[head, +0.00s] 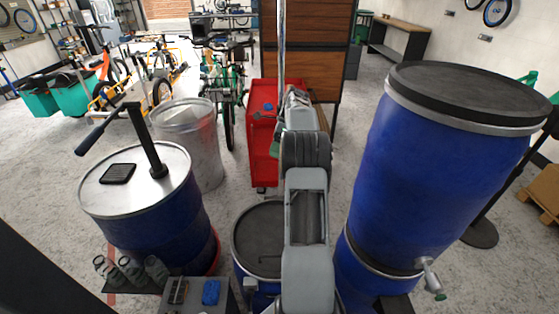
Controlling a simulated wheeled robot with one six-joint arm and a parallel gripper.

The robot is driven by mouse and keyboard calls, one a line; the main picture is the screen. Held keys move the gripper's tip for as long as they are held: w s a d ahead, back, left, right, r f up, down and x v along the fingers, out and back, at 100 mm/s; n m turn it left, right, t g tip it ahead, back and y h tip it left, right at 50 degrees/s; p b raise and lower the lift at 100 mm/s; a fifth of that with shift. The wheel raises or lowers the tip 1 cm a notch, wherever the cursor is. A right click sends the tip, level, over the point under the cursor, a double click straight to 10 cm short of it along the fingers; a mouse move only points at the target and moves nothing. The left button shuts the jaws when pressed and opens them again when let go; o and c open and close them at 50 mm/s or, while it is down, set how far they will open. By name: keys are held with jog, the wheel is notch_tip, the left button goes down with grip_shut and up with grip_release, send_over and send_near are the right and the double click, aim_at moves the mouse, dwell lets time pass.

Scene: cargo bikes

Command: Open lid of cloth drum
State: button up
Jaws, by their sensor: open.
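Several drums stand around me, and I cannot tell for sure which is the cloth drum. At left is a blue drum (165,232) with a closed silver lid (98,201); a black lever post and a ribbed black pad are on top. Behind it is a grey metal can (205,155) with a pale top. Low in the middle is a shorter drum with a flat dark lid (258,238), partly hidden by my arm. My gripper (296,103) is at the far end of my arm, small against the red cart, open and apart from every drum lid.
A tall blue drum (425,175) with a black lid and a tap stands close at right. A red cart (262,150) stands ahead, before a wooden panel (308,40). A grey box (195,296) with small items is at the front. Bikes stand at back left.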

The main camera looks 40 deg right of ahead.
jog(key=s+a+r+b, duration=0.1)
jog(key=s+a+r, duration=0.2)
jog(key=s, duration=0.3)
jog(key=shift+a, duration=0.3)
dwell(0.6)
